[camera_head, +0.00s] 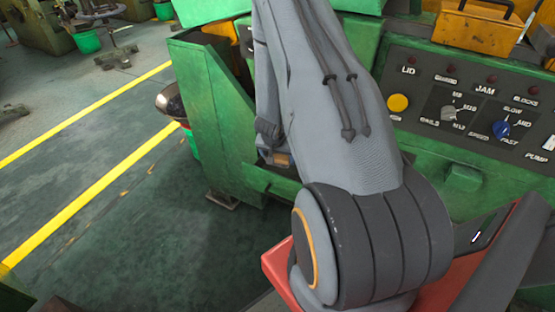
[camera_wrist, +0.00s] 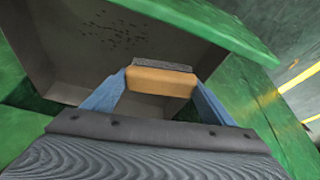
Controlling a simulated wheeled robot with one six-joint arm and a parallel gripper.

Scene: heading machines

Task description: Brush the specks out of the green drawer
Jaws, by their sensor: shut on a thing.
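In the wrist view, my gripper (camera_wrist: 158,86) is shut on a brush (camera_wrist: 152,77) with an orange-tan block and a dark grey strip of bristles. The brush is held between two blue fingers, over the opening of the green drawer (camera_wrist: 215,28). The drawer has a grey-brown inside. Dark specks (camera_wrist: 112,28) lie scattered in it, beyond the brush and to its upper left. I cannot tell whether the bristles touch the drawer floor.
In the head view, a control panel (camera_head: 465,105) with knobs and a yellow button is at the right. A metal bowl (camera_head: 171,101) stands beside the green machine (camera_head: 215,130). Floor with yellow lines (camera_head: 90,200) is open at the left. A yellow box (camera_head: 480,28) sits above the panel.

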